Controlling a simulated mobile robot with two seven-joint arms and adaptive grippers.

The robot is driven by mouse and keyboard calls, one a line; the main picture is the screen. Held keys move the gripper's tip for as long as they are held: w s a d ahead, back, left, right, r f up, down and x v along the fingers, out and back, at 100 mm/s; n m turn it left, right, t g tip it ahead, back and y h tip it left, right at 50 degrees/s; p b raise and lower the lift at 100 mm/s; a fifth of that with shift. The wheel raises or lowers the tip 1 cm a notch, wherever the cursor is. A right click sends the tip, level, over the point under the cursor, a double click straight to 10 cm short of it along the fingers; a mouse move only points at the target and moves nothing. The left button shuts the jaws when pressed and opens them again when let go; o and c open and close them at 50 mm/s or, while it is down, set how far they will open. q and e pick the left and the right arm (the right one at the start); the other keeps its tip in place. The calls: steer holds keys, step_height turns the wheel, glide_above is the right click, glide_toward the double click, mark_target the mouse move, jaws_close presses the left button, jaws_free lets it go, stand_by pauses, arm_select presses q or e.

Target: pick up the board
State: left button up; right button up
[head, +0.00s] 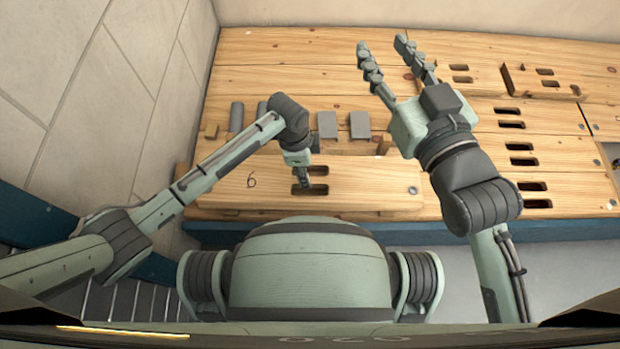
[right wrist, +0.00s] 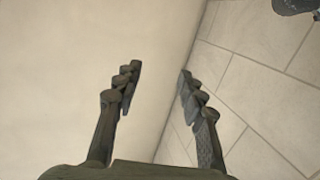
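The board (head: 362,184) is a light wooden plank marked with a 6, with dark slots near its middle. It lies at the front edge of the wooden bench in the head view. My left gripper (head: 303,178) points down at the board's slots. Its fingers are small and partly hidden, so I cannot tell whether they are open or whether they touch the board. My right gripper (head: 388,52) is raised on the right, its fingers spread and empty. In the right wrist view its two fingers (right wrist: 157,95) stand apart with only wall behind them.
The wooden bench (head: 290,50) has more slotted planks at the right (head: 522,148). Several grey blocks (head: 327,124) stand behind the board. A tiled wall (head: 110,80) bounds the left side. The far part of the bench top is clear.

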arm_select(q)
steer(key=f, duration=0.1)
steer(key=f+b, duration=0.1)
steer(key=f, duration=0.2)
steer(key=shift+w+d+f+b, duration=0.2)
steer(key=shift+d+f+b, duration=0.15)
steer(key=shift+d, duration=0.05)
steer(key=shift+f, duration=0.15)
jaws_close()
arm_select(e)
step_height(320, 180, up, 9)
steer(key=s+a+t+y, duration=0.2)
steer(key=a+t+y, duration=0.1)
steer(key=t, duration=0.1)
steer(key=shift+f, duration=0.1)
